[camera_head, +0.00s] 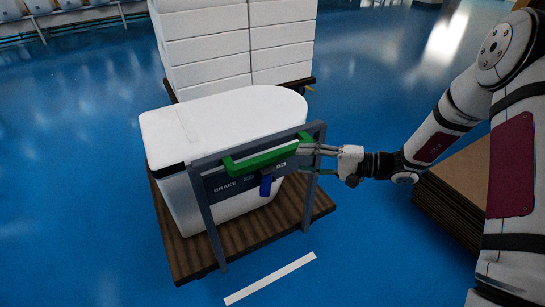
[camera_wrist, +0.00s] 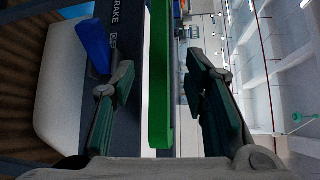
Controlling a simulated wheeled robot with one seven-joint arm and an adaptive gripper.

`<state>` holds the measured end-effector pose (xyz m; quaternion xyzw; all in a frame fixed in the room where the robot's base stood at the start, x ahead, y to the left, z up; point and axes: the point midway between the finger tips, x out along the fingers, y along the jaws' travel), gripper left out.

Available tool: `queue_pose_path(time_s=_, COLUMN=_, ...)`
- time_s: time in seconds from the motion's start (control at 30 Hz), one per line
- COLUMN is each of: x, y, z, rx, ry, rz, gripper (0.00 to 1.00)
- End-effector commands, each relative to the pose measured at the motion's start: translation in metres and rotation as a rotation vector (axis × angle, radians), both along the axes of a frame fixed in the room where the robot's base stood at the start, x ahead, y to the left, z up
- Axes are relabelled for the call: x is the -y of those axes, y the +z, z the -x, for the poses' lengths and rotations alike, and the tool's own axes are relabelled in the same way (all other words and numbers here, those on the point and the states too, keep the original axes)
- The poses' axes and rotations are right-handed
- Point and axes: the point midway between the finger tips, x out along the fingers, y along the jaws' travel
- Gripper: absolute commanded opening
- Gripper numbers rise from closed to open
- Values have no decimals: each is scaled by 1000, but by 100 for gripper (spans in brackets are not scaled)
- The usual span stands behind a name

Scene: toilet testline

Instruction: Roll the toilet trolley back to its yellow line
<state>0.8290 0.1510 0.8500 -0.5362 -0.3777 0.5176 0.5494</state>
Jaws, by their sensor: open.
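The trolley is a dark slatted wooden platform (camera_head: 245,238) carrying a white toilet (camera_head: 225,115). A grey frame (camera_head: 206,222) stands at its near side with a green handle bar (camera_head: 260,158), a blue lever (camera_head: 266,186) and a panel marked BRAKE (camera_head: 226,187). My gripper (camera_head: 310,157) is at the right end of the green handle. In the wrist view, the handle (camera_wrist: 160,85) runs between my two open fingers, with gaps on both sides; the blue lever (camera_wrist: 94,45) is beside the left finger. A white line (camera_head: 270,278) lies on the floor in front of the trolley. No yellow line shows.
Stacked white boxes (camera_head: 235,45) stand on another wooden platform close behind the toilet. A stack of brown boards (camera_head: 455,190) is at the right, below my arm. A rack with white items (camera_head: 60,18) is at the far left. The blue floor is clear at left and in front.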

Motion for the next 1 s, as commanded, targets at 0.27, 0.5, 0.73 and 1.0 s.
queue_pose_path(time_s=0.27, x=-56, y=-8, z=-9, rx=-2, ry=5, rz=0, gripper=41)
queue_pose_path(time_s=0.5, x=-88, y=-13, z=-16, rx=0, ry=2, rz=1, gripper=41)
queue_pose_path(time_s=0.73, x=-99, y=-15, z=-18, rx=-1, ry=1, rz=2, gripper=41)
queue_pose_path(time_s=1.0, x=-100, y=-15, z=-18, rx=-1, ry=0, rz=2, gripper=34)
